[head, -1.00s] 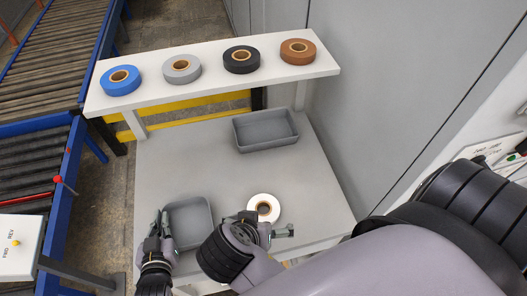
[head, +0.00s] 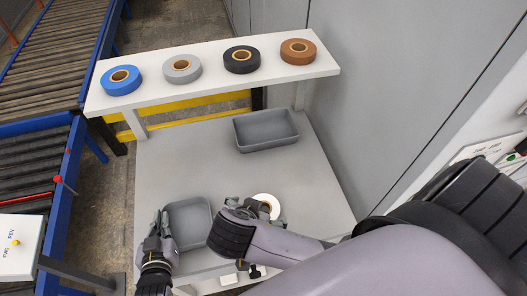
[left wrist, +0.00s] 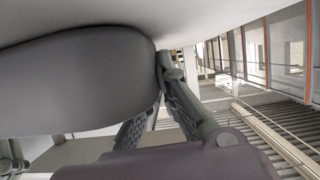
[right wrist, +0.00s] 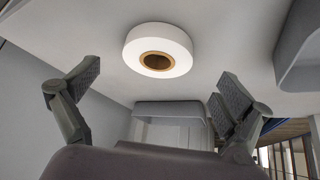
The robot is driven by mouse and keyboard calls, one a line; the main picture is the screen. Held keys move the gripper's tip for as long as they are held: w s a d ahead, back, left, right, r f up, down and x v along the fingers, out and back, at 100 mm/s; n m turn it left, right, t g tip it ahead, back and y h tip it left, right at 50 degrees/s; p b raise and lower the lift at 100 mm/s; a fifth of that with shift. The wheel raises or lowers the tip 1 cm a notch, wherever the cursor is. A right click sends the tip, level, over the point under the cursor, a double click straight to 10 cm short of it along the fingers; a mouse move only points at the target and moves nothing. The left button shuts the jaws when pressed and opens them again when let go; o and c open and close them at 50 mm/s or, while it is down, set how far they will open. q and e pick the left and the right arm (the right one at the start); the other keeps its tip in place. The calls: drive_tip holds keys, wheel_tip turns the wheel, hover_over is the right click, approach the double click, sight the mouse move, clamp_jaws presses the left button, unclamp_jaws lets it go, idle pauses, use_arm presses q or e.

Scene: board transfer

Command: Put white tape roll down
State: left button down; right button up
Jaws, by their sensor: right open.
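The white tape roll (head: 267,203) lies flat on the grey table, partly hidden by my right gripper (head: 250,208) in the head view. In the right wrist view the roll (right wrist: 158,48) shows whole, with its brown core. The two fingers of my right gripper (right wrist: 160,80) are spread wide, with nothing between them; the roll lies beyond the fingertips, apart from them. My left gripper (head: 161,222) is at the left edge of the near grey tray (head: 190,220). Its fingers show in the left wrist view (left wrist: 160,100), but a large grey surface hides part of them.
A second grey tray (head: 266,130), empty, stands farther back on the table (head: 185,165). A white shelf (head: 215,80) behind carries blue, grey, black and brown tape rolls. A roller conveyor (head: 60,50) is at left and a grey wall at right. The table's middle is clear.

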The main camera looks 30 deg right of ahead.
sight(265, 208)
drive_tip(key=x, duration=0.4)
drive_tip(key=shift+w+d+f, duration=0.15)
drive_tip(key=shift+d+f, duration=0.05)
drive_tip(key=shift+d, duration=0.3)
drive_tip(key=shift+a, duration=0.1)
drive_tip(key=shift+c, duration=0.2)
drive_tip(key=c, duration=1.4)
drive_tip(key=shift+o, duration=0.2)
wheel_tip(265, 208, up, 10)
